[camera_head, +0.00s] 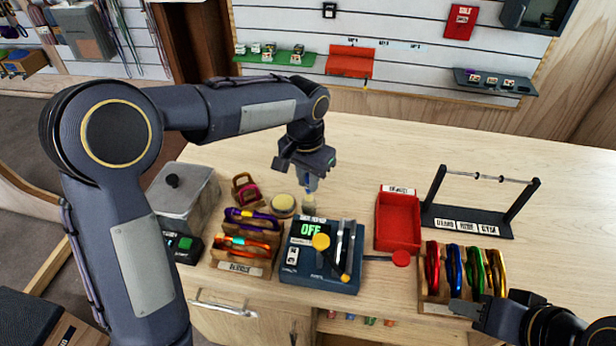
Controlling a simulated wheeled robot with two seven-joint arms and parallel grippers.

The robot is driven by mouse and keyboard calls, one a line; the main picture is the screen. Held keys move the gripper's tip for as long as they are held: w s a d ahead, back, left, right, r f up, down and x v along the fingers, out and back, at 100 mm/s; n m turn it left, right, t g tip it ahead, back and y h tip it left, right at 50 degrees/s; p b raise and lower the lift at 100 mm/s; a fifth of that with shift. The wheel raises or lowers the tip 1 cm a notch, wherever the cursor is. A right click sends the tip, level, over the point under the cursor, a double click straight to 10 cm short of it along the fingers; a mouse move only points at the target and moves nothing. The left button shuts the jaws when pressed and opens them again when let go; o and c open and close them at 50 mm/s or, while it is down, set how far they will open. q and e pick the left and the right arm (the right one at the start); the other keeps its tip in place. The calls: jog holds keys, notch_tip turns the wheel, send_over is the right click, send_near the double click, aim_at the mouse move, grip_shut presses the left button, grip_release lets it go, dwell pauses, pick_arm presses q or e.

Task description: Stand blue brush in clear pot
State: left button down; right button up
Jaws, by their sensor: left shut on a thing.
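My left gripper (309,168) is above the table's middle, pointing down, shut on the blue brush (310,184). The brush hangs roughly upright under the fingers, with a pale part at its lower end. This end is just behind the dark blue device marked OFF (318,280). I cannot make out the clear pot; whether the pale part is bristles or a pot's wall is too small to tell. My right gripper (462,308) is low at the right, beside the carabiner rack; its fingers are too unclear to tell open from shut.
A round cream-topped tin (284,206) and a small brown bag-like holder (246,190) stand left of the brush. A wooden rack (240,265), a grey box (183,198), a red tray (398,222) and a black bar stand (470,222) surround it. The back of the table is clear.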

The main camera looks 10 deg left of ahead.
aim_at(308, 192)
pick_arm(q)
jog(key=shift+f, duration=0.1)
jog(key=shift+f+b, duration=0.7)
jog(key=shift+f, duration=0.3)
jog(key=shift+f, duration=0.25)
jog(key=shift+f+b, duration=0.6)
jog(key=shift+f, duration=0.05)
jog(key=c, duration=1.3)
grip_release()
jog(key=shift+r, duration=0.1)
